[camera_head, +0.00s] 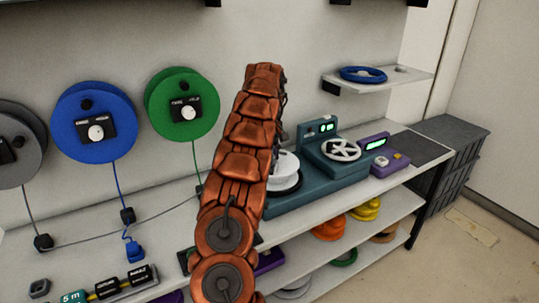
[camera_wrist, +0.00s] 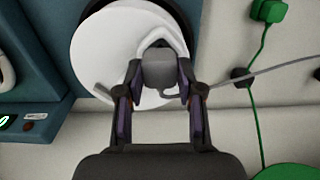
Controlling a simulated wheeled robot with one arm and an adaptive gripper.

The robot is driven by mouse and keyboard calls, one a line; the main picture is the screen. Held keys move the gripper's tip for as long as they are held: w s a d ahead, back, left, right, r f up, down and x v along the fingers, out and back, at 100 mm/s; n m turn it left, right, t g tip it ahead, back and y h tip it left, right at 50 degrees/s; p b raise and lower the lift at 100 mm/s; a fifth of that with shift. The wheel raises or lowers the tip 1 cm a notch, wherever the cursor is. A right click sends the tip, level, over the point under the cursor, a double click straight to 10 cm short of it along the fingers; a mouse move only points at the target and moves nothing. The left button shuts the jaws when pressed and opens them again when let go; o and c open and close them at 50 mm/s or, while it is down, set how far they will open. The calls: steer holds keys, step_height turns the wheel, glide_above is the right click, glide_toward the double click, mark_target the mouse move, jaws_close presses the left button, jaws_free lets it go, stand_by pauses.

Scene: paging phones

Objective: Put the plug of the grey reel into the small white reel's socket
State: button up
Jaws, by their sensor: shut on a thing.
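My gripper (camera_wrist: 160,100) is shut on the grey plug (camera_wrist: 159,72), with a finger on each side. In the wrist view the plug is over the edge of the small white reel (camera_wrist: 95,50), against a white angular piece that looks like its socket (camera_wrist: 168,35). I cannot tell whether the plug is seated in it. The white reel also shows in the head view (camera_head: 286,168), partly behind my arm, on a teal machine. The grey reel (camera_head: 27,135) hangs on the wall at far left. Its grey cable runs along the counter toward my gripper, which my arm hides there.
Blue (camera_head: 92,140) and green (camera_head: 196,122) reels hang on the wall. The teal machine (camera_head: 315,190) and a purple device (camera_head: 384,168) stand at right. In the wrist view, a green plug (camera_wrist: 269,10) and dark cable guide (camera_wrist: 241,77) are right of my gripper.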

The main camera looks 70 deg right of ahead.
steer(key=shift+f, duration=0.45)
stand_by(0.4)
steer(key=o, duration=1)
steer(key=o, duration=0.4)
steer(key=shift+o, duration=0.2)
steer(key=shift+r, duration=0.1)
steer(key=shift+r+p, duration=3.15)
steer(key=shift+r, duration=1.3)
